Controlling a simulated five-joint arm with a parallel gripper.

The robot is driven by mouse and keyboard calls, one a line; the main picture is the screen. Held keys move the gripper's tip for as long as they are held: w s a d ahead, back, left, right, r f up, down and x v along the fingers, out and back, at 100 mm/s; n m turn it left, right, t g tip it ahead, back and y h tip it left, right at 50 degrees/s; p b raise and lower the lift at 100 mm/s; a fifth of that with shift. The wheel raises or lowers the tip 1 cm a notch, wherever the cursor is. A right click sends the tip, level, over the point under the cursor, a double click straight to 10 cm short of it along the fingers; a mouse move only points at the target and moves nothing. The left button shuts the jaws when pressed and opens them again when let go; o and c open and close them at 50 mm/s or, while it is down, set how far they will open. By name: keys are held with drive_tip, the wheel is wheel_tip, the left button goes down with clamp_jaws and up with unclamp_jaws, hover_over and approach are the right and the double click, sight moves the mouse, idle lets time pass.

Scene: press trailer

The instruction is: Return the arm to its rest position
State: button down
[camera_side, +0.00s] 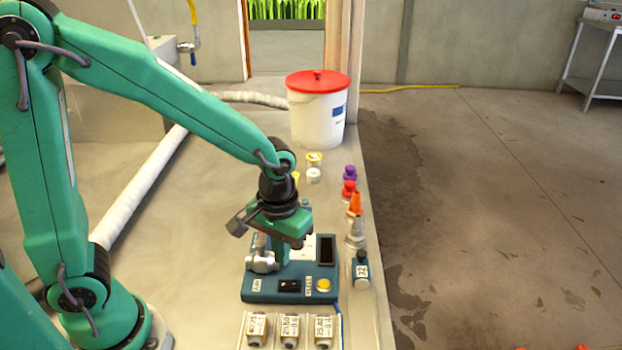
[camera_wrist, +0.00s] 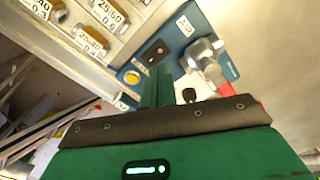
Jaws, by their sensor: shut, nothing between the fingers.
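My green arm reaches from the left over the bench in the side view, bent downward at the wrist. My gripper (camera_side: 281,258) points down just above or against the blue press unit (camera_side: 262,296); I cannot tell whether it touches. Its fingers are shut with nothing between them. In the wrist view the green fingers (camera_wrist: 158,86) are together in front of the blue unit (camera_wrist: 205,22). The unit carries a yellow button (camera_side: 324,285), a black switch (camera_side: 289,286) and a silver fitting (camera_side: 262,262), which the gripper stands beside.
Several labelled blocks stand in a rack (camera_side: 290,343) in front of the unit. A row of small bottles and nozzles, including a purple-capped one (camera_side: 349,174), lines the right edge. A white bucket (camera_side: 317,120) with a red lid stands behind. The bench to the left is mostly clear.

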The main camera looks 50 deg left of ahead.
drive_tip(key=shift+r, duration=0.25)
drive_tip(key=s+a+r+m+t, duration=0.1)
drive_tip(key=s+a+r+t, duration=0.1)
drive_tip(key=s+a+r, duration=0.2)
drive_tip(key=s+a+r+m+t, duration=0.2)
drive_tip(key=s+a+r+t, duration=0.1)
drive_tip(key=r, duration=0.7)
drive_tip(key=shift+s+a+t, duration=0.3)
drive_tip(key=shift+s+a, duration=0.4)
drive_tip(key=shift+a, duration=0.45)
idle(0.4)
